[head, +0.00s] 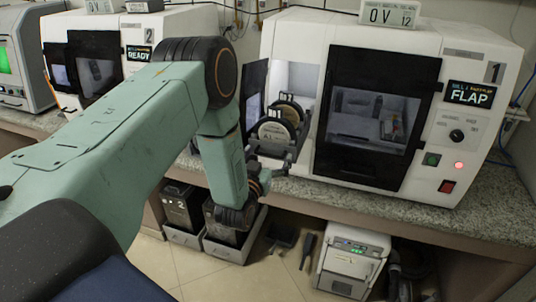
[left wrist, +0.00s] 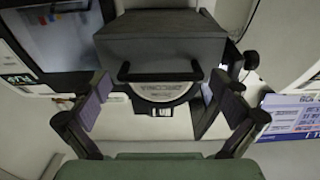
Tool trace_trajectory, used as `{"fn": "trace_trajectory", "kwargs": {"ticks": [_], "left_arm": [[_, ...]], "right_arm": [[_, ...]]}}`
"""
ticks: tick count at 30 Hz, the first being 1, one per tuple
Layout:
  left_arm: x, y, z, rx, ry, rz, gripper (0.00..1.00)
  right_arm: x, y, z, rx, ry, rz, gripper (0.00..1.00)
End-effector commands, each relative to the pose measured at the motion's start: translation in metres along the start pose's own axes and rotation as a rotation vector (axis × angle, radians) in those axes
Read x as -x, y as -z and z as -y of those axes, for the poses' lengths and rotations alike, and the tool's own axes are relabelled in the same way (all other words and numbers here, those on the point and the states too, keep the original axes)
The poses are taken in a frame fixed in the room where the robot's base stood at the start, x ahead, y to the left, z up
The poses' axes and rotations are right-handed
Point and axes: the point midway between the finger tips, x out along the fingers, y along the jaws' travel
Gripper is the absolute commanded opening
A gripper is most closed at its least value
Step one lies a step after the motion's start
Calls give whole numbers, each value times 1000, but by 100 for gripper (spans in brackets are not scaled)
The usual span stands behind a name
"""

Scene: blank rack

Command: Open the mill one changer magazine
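Mill one (head: 470,60) is the white machine at the right of the head view, marked 1. Its display (head: 469,94) reads FLAP and a red light is lit. The dark flap (head: 254,92) at its left side stands open. The changer magazine (head: 275,137), with upright numbered discs, shows in and before this opening. In the left wrist view a grey block with a black bar handle (left wrist: 160,76) and a pale disc lies ahead. My left gripper (left wrist: 163,98) is open, its fingers on either side of the handle and apart from it. My right gripper is not in view.
Mill two (head: 150,25), whose display reads READY, stands at the left on the speckled counter (head: 400,205). Dark bins (head: 180,208) and a white unit (head: 352,258) stand below the counter. A white sign (head: 390,13) sits on mill one.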

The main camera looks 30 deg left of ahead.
Motion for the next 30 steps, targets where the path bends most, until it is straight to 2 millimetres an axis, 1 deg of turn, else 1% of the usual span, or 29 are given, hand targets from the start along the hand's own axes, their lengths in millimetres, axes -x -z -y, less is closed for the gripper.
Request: {"fn": "trace_trajectory", "kwargs": {"ticks": [1,2,24,27,30], "left_arm": [[0,0,0,0,0,0,92],[0,0,0,0,0,0,90],[0,1,0,0,-1,-4,27],[-2,1,0,0,-1,-6,27],[-10,1,0,0,-1,-9,27]], "right_arm": [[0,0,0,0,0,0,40],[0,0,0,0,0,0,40],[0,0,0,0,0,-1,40],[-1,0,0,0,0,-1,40],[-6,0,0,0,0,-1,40]]}}
